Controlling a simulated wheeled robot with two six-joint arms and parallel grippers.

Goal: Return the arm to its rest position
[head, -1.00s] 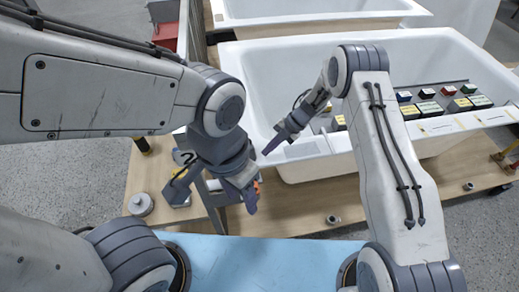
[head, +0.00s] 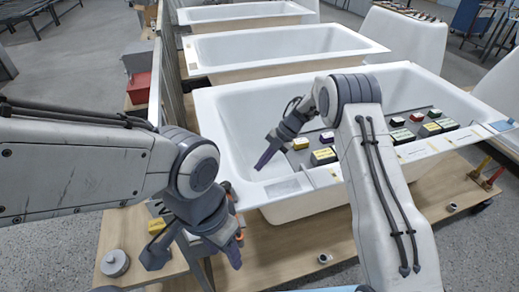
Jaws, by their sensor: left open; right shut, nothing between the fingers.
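My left arm comes in from the left, and its gripper (head: 195,254) hangs over the wooden board at the lower left. Its two fingers are spread wide, with nothing held between them. My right arm rises from the lower right and bends over at the top. Its gripper (head: 264,160) points down and to the left over the nearest white bathtub shell (head: 225,115). Its fingers are together and empty. Whether it touches the tub cannot be told.
Several small coloured blocks (head: 323,156) sit along the near side of the tub. More white tubs (head: 290,45) stand behind. A round grey metal piece (head: 115,263) and a yellow block (head: 157,226) are at the lower left. A red bin (head: 139,87) stands farther back.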

